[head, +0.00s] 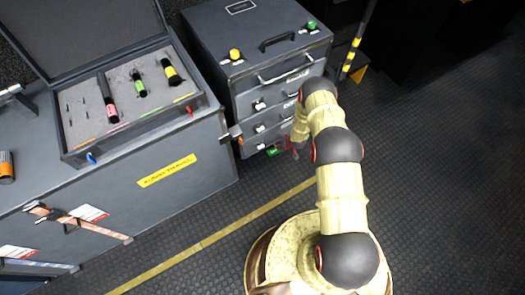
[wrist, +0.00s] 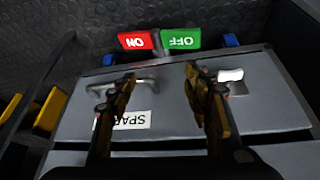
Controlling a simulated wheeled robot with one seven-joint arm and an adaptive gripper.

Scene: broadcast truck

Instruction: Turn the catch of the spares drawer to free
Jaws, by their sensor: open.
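The spares drawer (wrist: 185,115) fills the middle of the wrist view, which shows it upside down. Its white label (wrist: 138,120) is partly covered by my left finger. A metal bar handle (wrist: 145,84) runs behind that finger. The white catch (wrist: 230,75) sits on a small metal plate right of my right finger. My gripper (wrist: 160,75) is open and empty in front of the drawer face, with the catch outside its fingers. I cannot tell whether the right finger touches the plate. In the head view my arm hides much of this drawer; a catch (head: 260,146) shows low on the cabinet.
A red ON tag (wrist: 137,40) and green OFF tag (wrist: 181,39) sit beyond the drawer's edge. The drawer cabinet (head: 215,50) has yellow and green knobs on top. A bench (head: 200,160) with an open tool case (head: 85,150) stands left.

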